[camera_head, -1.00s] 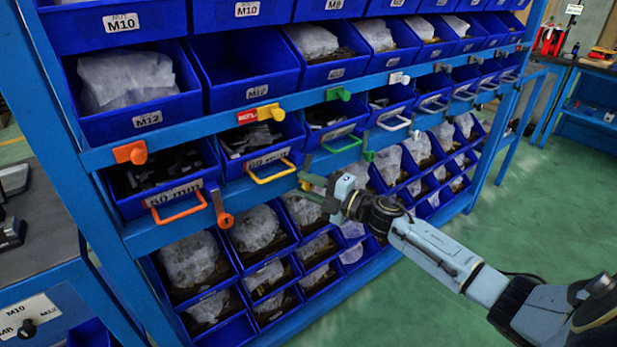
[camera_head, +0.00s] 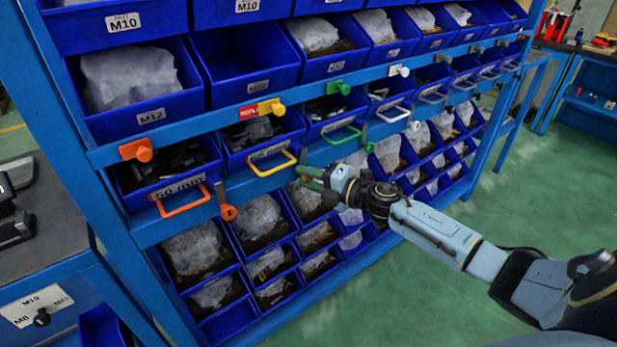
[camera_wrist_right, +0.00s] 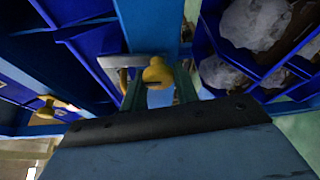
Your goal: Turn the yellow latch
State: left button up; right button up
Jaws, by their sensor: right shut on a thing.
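The lower yellow latch (camera_wrist_right: 157,73) shows in the wrist view as a rounded knob between the fingers of my right gripper (camera_wrist_right: 160,92). In the head view my right gripper (camera_head: 314,178) is at the lower blue rail, right of the yellow-handled drawer (camera_head: 272,163). It is shut on the latch there, and its fingers hide nearly all of it. The exact angle of the latch cannot be told. A second yellow latch (camera_head: 271,107) sits on the rail above that drawer, beside a red label. My left gripper is not in view.
An orange upper latch (camera_head: 136,150) and an orange lower latch (camera_head: 226,205) flank the orange-handled drawer (camera_head: 181,197). A green-handled drawer (camera_head: 337,128) is close above my right gripper. Several blue bins with bagged parts fill the rack. Green floor on the right is free.

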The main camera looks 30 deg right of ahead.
jog(key=o, duration=1)
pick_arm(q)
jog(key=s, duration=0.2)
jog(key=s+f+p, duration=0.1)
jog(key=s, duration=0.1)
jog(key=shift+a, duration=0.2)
pick_arm(e)
jog(key=v, duration=1.3)
jog(key=shift+s, duration=0.15)
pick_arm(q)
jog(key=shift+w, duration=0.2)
